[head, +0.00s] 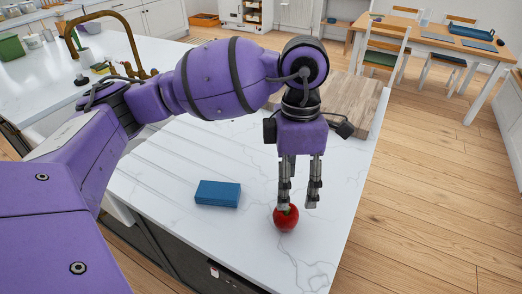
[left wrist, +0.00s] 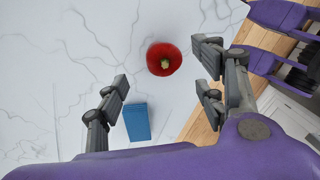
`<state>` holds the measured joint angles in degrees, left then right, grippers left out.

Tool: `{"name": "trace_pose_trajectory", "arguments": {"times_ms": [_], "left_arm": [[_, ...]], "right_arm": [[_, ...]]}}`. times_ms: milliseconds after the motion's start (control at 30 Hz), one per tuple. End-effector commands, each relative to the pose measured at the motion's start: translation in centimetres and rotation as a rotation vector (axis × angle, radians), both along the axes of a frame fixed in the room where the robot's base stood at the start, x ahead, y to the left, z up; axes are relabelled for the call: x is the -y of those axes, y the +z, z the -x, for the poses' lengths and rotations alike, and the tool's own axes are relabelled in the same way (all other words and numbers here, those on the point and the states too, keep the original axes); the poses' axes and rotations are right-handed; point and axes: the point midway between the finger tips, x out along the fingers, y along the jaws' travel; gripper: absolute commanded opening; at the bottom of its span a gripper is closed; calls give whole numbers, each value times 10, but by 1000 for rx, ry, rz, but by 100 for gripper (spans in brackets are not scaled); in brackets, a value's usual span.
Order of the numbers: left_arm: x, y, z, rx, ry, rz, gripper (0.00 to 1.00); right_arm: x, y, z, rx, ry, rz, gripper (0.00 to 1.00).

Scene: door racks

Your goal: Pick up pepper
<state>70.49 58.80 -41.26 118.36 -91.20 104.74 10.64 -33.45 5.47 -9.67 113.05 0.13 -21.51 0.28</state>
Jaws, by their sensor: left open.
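A red pepper (head: 286,219) with a green stem stands on the white marble countertop (head: 240,255) near its front right part. It also shows in the left wrist view (left wrist: 165,60), stem facing the camera. My left gripper (head: 298,205) points down above the pepper, with its fingers apart and nothing between them. In the head view one finger overlaps the pepper's top edge. In the left wrist view the fingers (left wrist: 165,72) spread to either side, with the pepper slightly beyond their tips. I cannot tell whether a finger touches it. My right gripper does not show clearly as a gripper.
A blue block (head: 218,194) lies on the counter left of the pepper, and it shows in the left wrist view (left wrist: 137,122). A wooden board (head: 352,100) lies behind my gripper. The counter's right edge drops to the wooden floor (head: 430,200). Counter around the pepper is clear.

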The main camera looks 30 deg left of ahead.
Motion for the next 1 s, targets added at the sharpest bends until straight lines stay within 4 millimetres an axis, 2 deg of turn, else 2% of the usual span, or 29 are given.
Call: {"name": "trace_pose_trajectory", "arguments": {"times_ms": [333, 600, 900, 1000], "left_arm": [[-1, -35, 6, -4, 9, -2, 63], [0, -72, 11, -2, 9, -2, 63], [0, -77, 11, -2, 8, -2, 63], [0, -77, 11, -1, 8, -3, 50]], "right_arm": [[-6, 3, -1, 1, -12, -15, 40], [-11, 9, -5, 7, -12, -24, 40], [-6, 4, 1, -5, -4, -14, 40], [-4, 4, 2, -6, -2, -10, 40]]}}
